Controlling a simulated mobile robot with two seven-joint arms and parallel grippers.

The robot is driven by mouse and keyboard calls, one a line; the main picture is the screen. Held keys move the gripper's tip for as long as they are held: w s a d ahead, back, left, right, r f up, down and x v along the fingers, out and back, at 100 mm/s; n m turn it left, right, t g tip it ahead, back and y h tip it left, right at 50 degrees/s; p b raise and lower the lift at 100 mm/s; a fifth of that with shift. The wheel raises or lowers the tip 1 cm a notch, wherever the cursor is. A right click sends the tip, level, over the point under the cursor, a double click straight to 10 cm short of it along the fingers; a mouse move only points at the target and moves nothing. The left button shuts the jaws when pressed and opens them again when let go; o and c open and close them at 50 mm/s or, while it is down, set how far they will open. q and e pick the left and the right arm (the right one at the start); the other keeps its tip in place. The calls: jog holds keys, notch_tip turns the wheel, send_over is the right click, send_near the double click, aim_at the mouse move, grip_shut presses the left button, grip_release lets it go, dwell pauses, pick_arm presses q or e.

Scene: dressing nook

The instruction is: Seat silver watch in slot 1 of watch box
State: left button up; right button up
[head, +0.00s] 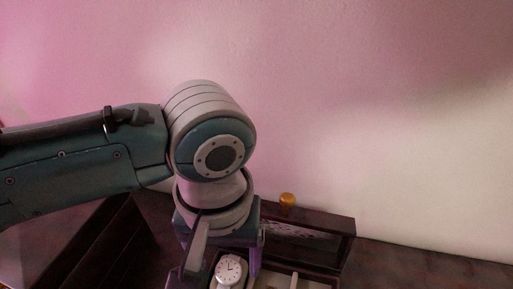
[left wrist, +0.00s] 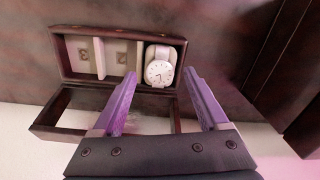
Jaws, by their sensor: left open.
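The silver watch (left wrist: 159,73), with a pale round dial and light strap, sits in the end compartment of the dark watch box (left wrist: 58,57), at the right in the left wrist view. In the head view the watch (head: 230,268) is at the left end of the box (head: 330,272). The other two compartments look empty of watches and show small square marks. My left gripper (left wrist: 161,76) is open, its purple fingers on either side of the watch in the picture; I cannot tell whether they touch it. In the head view it (head: 218,277) points down over the box.
The box's lid (head: 335,226), with a clear window, stands open at the wall side. A small amber knob-like thing (head: 287,199) shows behind it. A dark upright panel (head: 95,245) stands left of the box. The surface at right (head: 430,270) is clear.

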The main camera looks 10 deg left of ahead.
aim_at(230, 272)
pick_arm(q)
notch_tip(230, 272, up, 11)
jog(key=p, duration=0.2)
jog(key=s+d+f+m+t+h, duration=0.2)
jog(key=s+d+m+h, duration=0.1)
jog(key=s, duration=0.3)
jog(key=s+a+y, duration=0.1)
jog(key=s+a, duration=0.2)
jog(key=a, duration=0.3)
jog(key=s+a+m+t+y, duration=0.1)
jog(key=s+a, duration=0.2)
jog(key=a, duration=0.3)
jog(key=shift+a+r+t+y, duration=0.25)
jog(key=shift+r+t+y, duration=0.05)
